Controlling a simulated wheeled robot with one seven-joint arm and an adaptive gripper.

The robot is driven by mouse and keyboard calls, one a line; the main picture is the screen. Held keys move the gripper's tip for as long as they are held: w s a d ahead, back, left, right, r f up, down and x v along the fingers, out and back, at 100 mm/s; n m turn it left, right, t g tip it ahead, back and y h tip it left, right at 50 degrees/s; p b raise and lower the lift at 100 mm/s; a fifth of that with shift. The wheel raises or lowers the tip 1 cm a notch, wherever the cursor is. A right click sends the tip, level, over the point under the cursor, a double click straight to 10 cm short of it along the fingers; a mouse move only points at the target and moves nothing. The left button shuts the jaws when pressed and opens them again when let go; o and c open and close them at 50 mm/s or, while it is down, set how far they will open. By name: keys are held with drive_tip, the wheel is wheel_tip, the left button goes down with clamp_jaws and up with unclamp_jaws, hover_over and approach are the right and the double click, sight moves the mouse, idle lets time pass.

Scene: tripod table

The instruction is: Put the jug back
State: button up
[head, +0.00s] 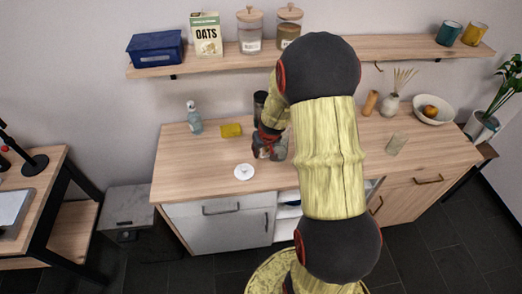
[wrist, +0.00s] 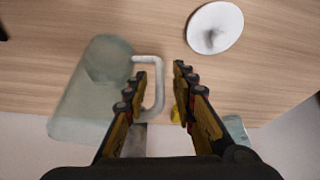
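The jug (wrist: 85,105), pale greenish and see-through with a light looped handle (wrist: 160,90), shows at the left of the wrist view. My gripper (wrist: 161,70) is open around the handle: the left finger reaches inside the loop and the handle's bar stands between the fingers, with gaps visible. In the head view my gripper (head: 268,148) is low over the middle of the wooden counter and covers much of the jug. A round white lid-like disc with a knob (head: 244,172) lies on the counter; it also shows in the wrist view (wrist: 214,28).
A yellow sponge (head: 231,130) and a soap bottle (head: 195,117) stand left on the counter (head: 185,170). A dark canister (head: 260,103) is behind my gripper. The wall shelf (head: 225,62) holds jars and boxes.

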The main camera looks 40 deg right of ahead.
drive_tip(key=s+a+r+p, duration=0.1)
drive_tip(key=s+a+r, duration=0.15)
drive_tip(key=r, duration=0.35)
drive_tip(key=s+a+r+n, duration=0.1)
drive_tip(key=a+r, duration=0.3)
drive_tip(key=r, duration=0.3)
drive_tip(key=s+a+r+p, duration=0.1)
drive_tip(key=a+r, duration=0.3)
drive_tip(key=r, duration=0.2)
drive_tip(key=s+a+r+n, duration=0.1)
drive_tip(key=s+a+r, duration=0.5)
drive_tip(key=s+a, duration=0.2)
drive_tip(key=s+a+r+n+t+y, duration=0.1)
drive_tip(key=s+a+r+n, duration=0.1)
drive_tip(key=s+a+r, duration=0.5)
drive_tip(key=s+a, duration=0.1)
drive_tip(key=s, duration=0.2)
drive_tip(key=shift+y, duration=0.3)
drive_tip(key=shift+f, duration=0.15)
